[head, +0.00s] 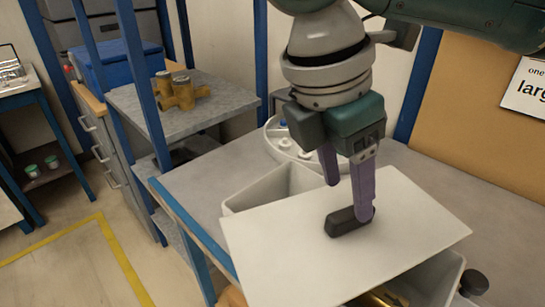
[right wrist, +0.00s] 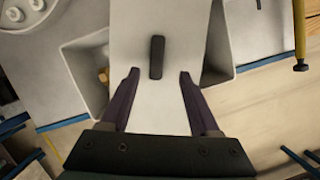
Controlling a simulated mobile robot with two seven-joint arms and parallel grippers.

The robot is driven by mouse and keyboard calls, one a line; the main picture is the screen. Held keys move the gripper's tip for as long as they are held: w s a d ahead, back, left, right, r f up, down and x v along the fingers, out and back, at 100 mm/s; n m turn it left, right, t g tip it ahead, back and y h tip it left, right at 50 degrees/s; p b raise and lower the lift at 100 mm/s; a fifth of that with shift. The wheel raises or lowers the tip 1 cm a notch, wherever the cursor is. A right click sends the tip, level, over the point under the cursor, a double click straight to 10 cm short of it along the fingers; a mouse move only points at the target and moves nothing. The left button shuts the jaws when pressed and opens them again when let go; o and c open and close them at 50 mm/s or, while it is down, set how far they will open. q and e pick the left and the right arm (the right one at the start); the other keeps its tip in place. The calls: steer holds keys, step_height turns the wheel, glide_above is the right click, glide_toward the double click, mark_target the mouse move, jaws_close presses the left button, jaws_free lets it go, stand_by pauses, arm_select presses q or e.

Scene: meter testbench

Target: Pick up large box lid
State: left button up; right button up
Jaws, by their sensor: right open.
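The large box lid (head: 285,255) is a flat white board with a dark bar handle (head: 345,222) in its middle. It lies across an open-topped pale box (head: 437,285), whose openings show on both sides of it. My right gripper (head: 348,198) is open, pointing down over the lid, its purple fingers close to the handle. In the right wrist view, the handle (right wrist: 157,57) is centred between and just ahead of the fingertips (right wrist: 158,74), with gaps on both sides. The lid (right wrist: 158,108) fills the space between the fingers. My left gripper is not in view.
The box stands on a grey bench (head: 205,185) with a blue edge. A round white tray (head: 283,140) sits behind it and a dark knob (head: 473,282) at its right. A side table (head: 200,115) holds a brass fitting (head: 180,92). Blue posts rise behind.

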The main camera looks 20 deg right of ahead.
mark_target(351, 211)
steer(key=x, duration=0.6)
steer(key=shift+w+d, duration=0.25)
jaws_close()
stand_by(0.4)
